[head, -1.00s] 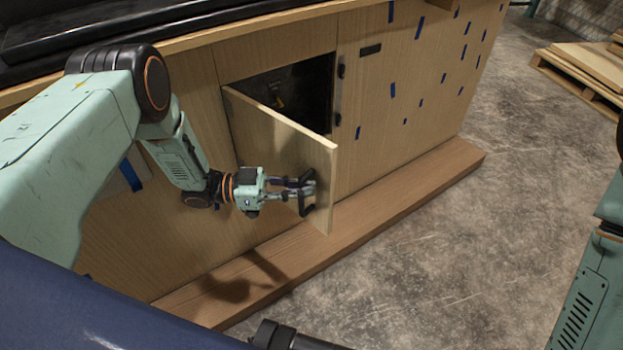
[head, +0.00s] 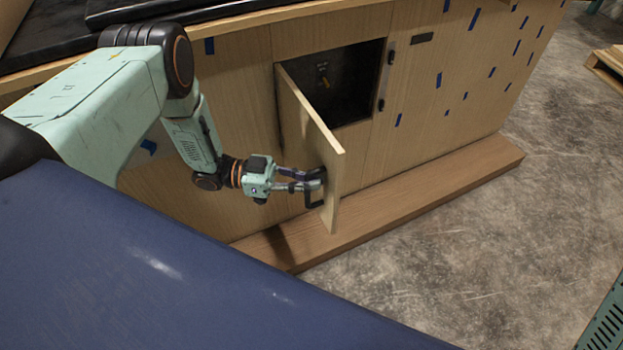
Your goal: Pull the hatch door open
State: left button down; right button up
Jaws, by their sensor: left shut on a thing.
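The hatch door (head: 308,133) is a light wooden panel hinged on its left side. It stands swung well out from the console (head: 425,128), and the dark opening (head: 347,88) behind it shows, with a small yellowish part inside. A black handle (head: 313,204) sits on the door's outer face near its free edge. My left gripper (head: 318,180) is shut on this handle, to the left of the door. The fingers partly hide the handle. My right gripper is out of view; only a bit of my right arm shows at the lower right edge.
A wooden plinth (head: 440,195) runs along the console's foot, below the door. Blue tape pieces dot the panel on the right. A pallet (head: 606,66) lies at the far right. The concrete floor (head: 470,265) in front is clear.

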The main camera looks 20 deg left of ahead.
pick_arm(q)
jog(key=shift+w+a, duration=0.1)
jog(key=shift+w, duration=0.1)
jog(key=c, duration=1.7)
grip_release()
jog(key=shift+a, duration=0.1)
jog(key=shift+s, duration=0.1)
jog(key=shift+v, duration=3.7)
